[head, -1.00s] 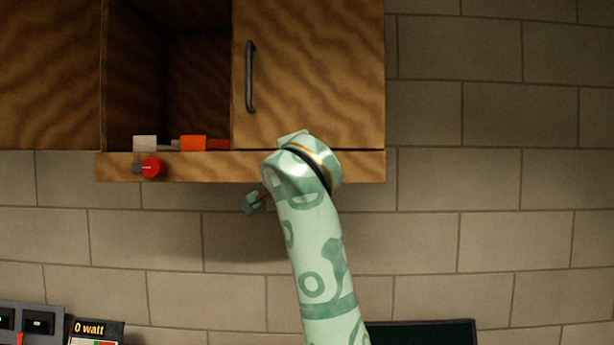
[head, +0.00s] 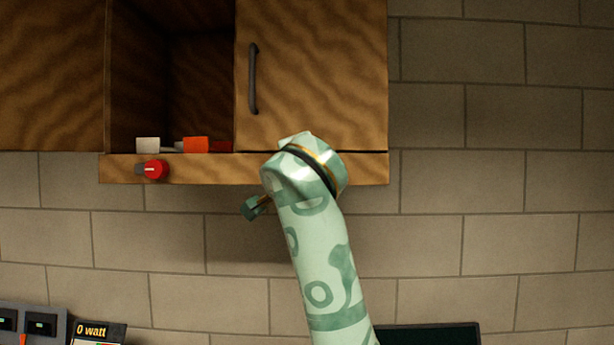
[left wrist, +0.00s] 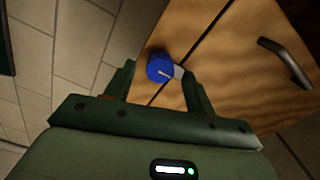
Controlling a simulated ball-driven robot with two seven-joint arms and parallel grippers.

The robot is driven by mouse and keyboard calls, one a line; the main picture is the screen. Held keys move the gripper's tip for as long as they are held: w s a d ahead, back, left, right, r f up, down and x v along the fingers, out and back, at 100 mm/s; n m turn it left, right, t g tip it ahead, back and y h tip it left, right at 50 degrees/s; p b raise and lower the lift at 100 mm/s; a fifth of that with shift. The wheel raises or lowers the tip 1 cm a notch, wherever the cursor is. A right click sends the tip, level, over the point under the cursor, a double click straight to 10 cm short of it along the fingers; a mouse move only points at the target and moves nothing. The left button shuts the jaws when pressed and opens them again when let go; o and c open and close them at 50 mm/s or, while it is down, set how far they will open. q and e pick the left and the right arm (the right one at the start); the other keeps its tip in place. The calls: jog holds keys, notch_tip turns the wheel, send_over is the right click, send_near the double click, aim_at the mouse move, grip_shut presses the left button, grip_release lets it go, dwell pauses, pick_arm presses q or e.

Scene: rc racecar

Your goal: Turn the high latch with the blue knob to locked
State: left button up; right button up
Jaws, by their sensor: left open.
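The blue knob (left wrist: 160,67) shows in the left wrist view, on the wooden cabinet beside a seam, with a pale line on its face. A small grey latch tab (left wrist: 178,72) sticks out to its right. My left gripper (left wrist: 160,75) is open, with one finger on each side of the knob in that view. I cannot tell whether the fingers touch it. In the head view my arm covers the blue knob, and only a small part of my left gripper (head: 257,207) shows below the cabinet's lower rail. My right gripper is not in view.
A red knob (head: 155,169) with a grey tab sits on the rail (head: 220,170) at the left. The open compartment above it holds white and orange items (head: 195,145). The closed door has a dark handle (head: 252,78). A "0 watt" display (head: 97,331) stands lower left.

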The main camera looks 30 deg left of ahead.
pick_arm(q)
jog(key=v, duration=1.4)
jog(key=shift+s, duration=0.3)
